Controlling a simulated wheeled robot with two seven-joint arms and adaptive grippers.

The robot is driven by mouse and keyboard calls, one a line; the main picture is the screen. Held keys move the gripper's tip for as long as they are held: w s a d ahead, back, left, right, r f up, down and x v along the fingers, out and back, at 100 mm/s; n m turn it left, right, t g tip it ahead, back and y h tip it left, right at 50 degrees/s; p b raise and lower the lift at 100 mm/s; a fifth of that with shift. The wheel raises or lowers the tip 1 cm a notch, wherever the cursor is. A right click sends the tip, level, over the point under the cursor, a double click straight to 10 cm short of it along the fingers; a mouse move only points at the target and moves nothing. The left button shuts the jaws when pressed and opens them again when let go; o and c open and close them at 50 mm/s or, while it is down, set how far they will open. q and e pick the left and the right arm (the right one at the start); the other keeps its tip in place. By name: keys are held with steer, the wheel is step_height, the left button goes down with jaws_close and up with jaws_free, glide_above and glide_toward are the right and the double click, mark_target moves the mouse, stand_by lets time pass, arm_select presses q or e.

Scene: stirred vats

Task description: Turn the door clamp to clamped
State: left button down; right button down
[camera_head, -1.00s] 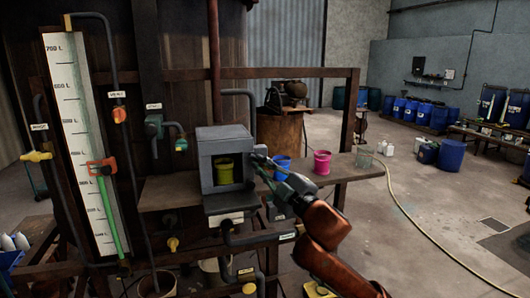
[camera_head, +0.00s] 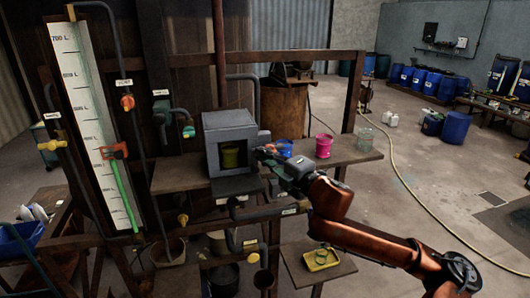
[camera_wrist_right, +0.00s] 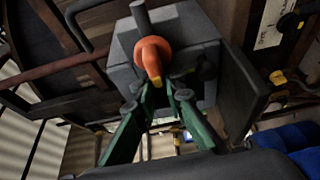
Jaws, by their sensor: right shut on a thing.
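The grey box (camera_head: 229,127) stands on the wooden shelf, its front opening showing a yellow-green bucket (camera_head: 230,156) inside. A dark flat panel (camera_head: 235,186), apparently the open door, sticks out below the opening; it also shows in the right wrist view (camera_wrist_right: 244,92). The door clamp, an orange knob with a yellow-tipped lever (camera_wrist_right: 152,52), is on the box's side. My right gripper (camera_head: 266,152) is at that side of the box. In the right wrist view its green fingers (camera_wrist_right: 160,92) are shut on the clamp's lever, partly hiding it. My left gripper is out of view.
A blue bucket (camera_head: 283,149) and a pink bucket (camera_head: 323,146) stand on the shelf (camera_head: 355,156) right of the box, close to my right arm. Pipes and valves lie left of and below the box. A yellow tray (camera_head: 321,260) is below the arm.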

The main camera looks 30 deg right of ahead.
steer(key=shift+d+r, duration=0.1)
steer(key=shift+d, duration=0.2)
steer(key=c, duration=2)
jaws_free()
steer(key=shift+w, duration=0.1)
steer(key=shift+w+d+f, duration=0.1)
steer(key=shift+d+f, duration=0.1)
steer(key=shift+a+r, duration=0.1)
steer(key=shift+a, duration=0.15)
steer(key=shift+s+d, duration=0.4)
steer(key=shift+s, duration=1.6)
steer(key=shift+s+d, duration=0.35)
steer(key=shift+s, duration=1.65)
steer(key=shift+s+d, duration=0.4)
steer(key=shift+s, duration=1.6)
